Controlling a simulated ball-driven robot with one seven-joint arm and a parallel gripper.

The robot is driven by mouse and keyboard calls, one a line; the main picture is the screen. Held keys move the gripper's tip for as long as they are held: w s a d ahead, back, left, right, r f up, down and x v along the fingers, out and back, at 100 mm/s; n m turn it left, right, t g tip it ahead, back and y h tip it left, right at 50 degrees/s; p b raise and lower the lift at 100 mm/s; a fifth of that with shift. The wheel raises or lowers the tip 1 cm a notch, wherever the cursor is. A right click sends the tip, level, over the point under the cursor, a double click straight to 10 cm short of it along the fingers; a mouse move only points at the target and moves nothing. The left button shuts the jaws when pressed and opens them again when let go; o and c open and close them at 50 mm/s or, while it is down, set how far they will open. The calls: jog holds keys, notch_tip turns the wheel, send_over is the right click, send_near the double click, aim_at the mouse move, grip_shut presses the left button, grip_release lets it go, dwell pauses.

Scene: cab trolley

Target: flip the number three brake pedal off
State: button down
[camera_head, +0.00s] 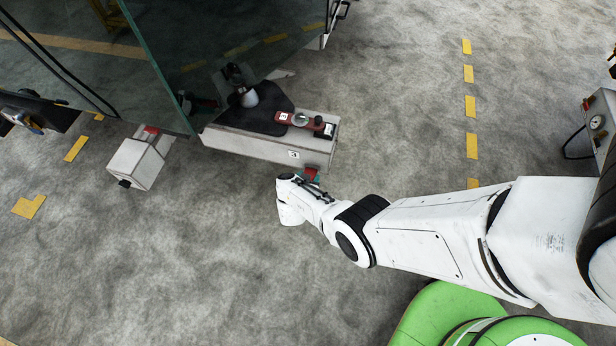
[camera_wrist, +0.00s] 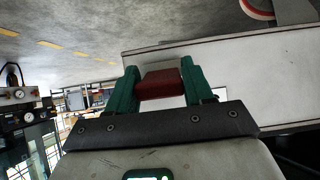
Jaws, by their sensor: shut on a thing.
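The number three brake unit is a long pale box (camera_head: 270,148) with a small "3" label (camera_head: 293,155) on its side. My gripper (camera_head: 313,178) is at the box's near right end, low beside it. In the wrist view, the green fingers of my gripper (camera_wrist: 160,72) stand on both sides of a red pedal (camera_wrist: 161,84) and are shut on it. The pale side of the box (camera_wrist: 235,75) fills the area behind the pedal. In the head view the pedal is mostly hidden by my gripper, and its tilt is hard to tell.
A dark glass cab (camera_head: 230,45) stands above and behind the box. A red lever block (camera_head: 305,122) and a black joystick (camera_head: 240,85) sit on the box top. Another pale box (camera_head: 139,162) stands to the left. The concrete floor (camera_head: 150,260) in front is clear.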

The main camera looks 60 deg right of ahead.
dwell(0.3)
jog(key=c, duration=0.5)
grip_release()
jog(key=shift+r, duration=0.1)
jog(key=shift+p+v, duration=4.1)
jog(key=shift+v, duration=1.3)
